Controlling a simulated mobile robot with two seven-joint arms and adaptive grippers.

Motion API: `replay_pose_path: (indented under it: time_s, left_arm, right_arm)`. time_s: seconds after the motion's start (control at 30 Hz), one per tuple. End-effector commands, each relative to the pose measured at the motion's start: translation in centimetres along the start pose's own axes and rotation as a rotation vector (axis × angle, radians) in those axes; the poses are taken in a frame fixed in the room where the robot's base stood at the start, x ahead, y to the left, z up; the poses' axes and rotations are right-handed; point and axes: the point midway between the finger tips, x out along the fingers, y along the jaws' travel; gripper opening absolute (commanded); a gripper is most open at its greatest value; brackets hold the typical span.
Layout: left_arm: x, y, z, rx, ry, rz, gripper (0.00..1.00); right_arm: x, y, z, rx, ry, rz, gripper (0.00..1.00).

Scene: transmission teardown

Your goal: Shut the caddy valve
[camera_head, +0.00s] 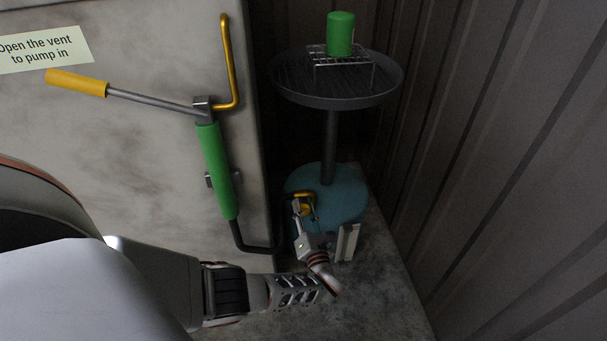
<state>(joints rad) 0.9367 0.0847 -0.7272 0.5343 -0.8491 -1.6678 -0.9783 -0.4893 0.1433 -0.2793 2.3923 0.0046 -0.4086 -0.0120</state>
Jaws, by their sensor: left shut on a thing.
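The caddy has a round teal tank (348,193) low in the corner, with a dark post rising to a wide dark pan. A small yellow valve handle (307,198) sits at the tank's near left side. My left gripper (301,208) reaches up to it from below and is shut on it. The fingertips and the handle overlap and are small, so the exact grip and the valve's angle are hard to tell. My right gripper is out of view.
The pan (287,90) carries a wire rack with a green cylinder (340,34) on it. A green hand pump (214,165) with a yellow-gripped lever is mounted on the pale wall at left. A dark ribbed wall (480,150) closes the right side.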

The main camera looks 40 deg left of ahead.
Motion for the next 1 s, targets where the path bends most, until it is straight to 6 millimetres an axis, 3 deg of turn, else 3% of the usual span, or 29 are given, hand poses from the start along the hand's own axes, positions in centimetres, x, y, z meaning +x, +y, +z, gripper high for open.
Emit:
replay_pose_path:
  time_s: [0.6,1.0]
  left_arm:
    - [0.0,-0.1,0.0,0.554,-0.051,-0.008,0.09]
    - [0.0,-0.2,-0.1,0.750,-0.067,-0.012,0.09]
  right_arm:
    - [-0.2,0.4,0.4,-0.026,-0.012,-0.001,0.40]
    - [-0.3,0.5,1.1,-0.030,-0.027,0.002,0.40]
